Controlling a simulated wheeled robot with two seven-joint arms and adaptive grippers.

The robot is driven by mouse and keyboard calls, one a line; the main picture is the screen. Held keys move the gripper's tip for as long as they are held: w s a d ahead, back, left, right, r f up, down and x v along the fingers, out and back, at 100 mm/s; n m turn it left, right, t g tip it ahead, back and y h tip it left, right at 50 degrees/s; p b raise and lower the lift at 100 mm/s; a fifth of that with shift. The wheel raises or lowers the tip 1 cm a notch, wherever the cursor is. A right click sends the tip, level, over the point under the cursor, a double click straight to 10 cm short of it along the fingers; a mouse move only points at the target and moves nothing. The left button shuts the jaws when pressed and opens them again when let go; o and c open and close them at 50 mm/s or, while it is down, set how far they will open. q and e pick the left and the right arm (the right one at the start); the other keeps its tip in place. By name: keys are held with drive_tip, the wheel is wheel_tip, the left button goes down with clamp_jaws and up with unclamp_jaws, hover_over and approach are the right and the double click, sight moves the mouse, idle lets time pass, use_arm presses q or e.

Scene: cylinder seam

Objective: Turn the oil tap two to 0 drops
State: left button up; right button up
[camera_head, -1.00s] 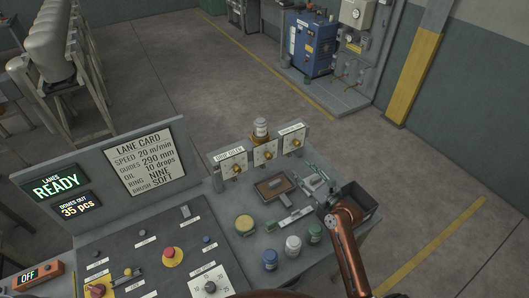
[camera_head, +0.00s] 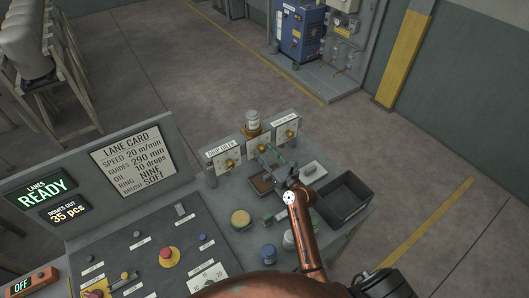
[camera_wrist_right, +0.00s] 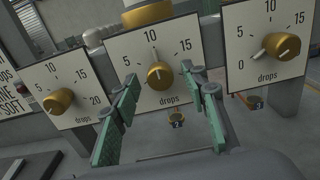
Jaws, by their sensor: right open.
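Three square white dial plates stand in a row, each with a brass knob and a drops scale. The middle plate (camera_wrist_right: 165,48) has a tap tagged 2 (camera_wrist_right: 177,121) below it. Its knob (camera_wrist_right: 159,76) has a white mark pointing up, near 10. The middle plate also shows in the head view (camera_head: 257,143), partly behind the gripper. Contact cannot be told. It also shows in the head view (camera_head: 272,154). My left gripper is not in view.
The left plate (camera_wrist_right: 54,85) and the right plate (camera_wrist_right: 262,28) stand close on either side. The lane card (camera_head: 132,160) reads oil 10 drops.

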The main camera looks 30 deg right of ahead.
drive_tip(key=shift+w, duration=0.1)
clamp_jaws()
idle(0.5)
